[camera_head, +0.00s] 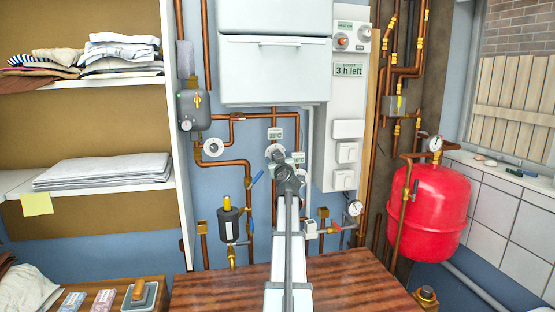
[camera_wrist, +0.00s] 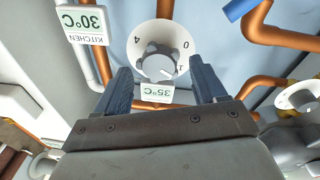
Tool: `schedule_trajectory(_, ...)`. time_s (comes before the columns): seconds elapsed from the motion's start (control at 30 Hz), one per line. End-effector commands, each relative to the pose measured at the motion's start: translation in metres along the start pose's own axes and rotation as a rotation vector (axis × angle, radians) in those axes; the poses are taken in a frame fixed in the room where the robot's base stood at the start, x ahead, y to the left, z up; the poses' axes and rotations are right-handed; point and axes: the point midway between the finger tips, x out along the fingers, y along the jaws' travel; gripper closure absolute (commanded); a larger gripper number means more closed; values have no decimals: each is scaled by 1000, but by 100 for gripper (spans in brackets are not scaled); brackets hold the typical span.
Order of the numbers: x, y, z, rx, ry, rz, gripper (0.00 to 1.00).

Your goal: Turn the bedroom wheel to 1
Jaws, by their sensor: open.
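A white numbered wheel (camera_wrist: 160,62) with a grey knob is ahead of my gripper (camera_wrist: 161,70) in the wrist view, which shows the scene upside down. The digits 4 and 0 show on its face, and a small mark lies at the knob's lower right. My two blue fingers are open, one on each side of the knob, with no clear contact. A tag reading 35°C (camera_wrist: 157,92) sits beside the wheel; no room name is readable on it. In the head view the wheel (camera_head: 273,150) is partly hidden behind my gripper (camera_head: 286,172).
A second white wheel (camera_head: 213,147) is to the left in the head view. Copper pipes, a blue-handled valve (camera_head: 258,177) and a white control panel (camera_head: 345,110) surround the spot.

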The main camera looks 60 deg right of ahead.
Motion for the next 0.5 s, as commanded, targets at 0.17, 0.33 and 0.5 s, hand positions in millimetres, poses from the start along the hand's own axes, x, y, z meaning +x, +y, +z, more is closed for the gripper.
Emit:
schedule_trajectory(0.17, -31, -1, 0, 0, 0, 0, 30)
schedule_trajectory(0.33, -65, 0, 0, 0, 0, 2, 30)
schedule_trajectory(0.5, -97, -1, 0, 0, 1, 1, 30)
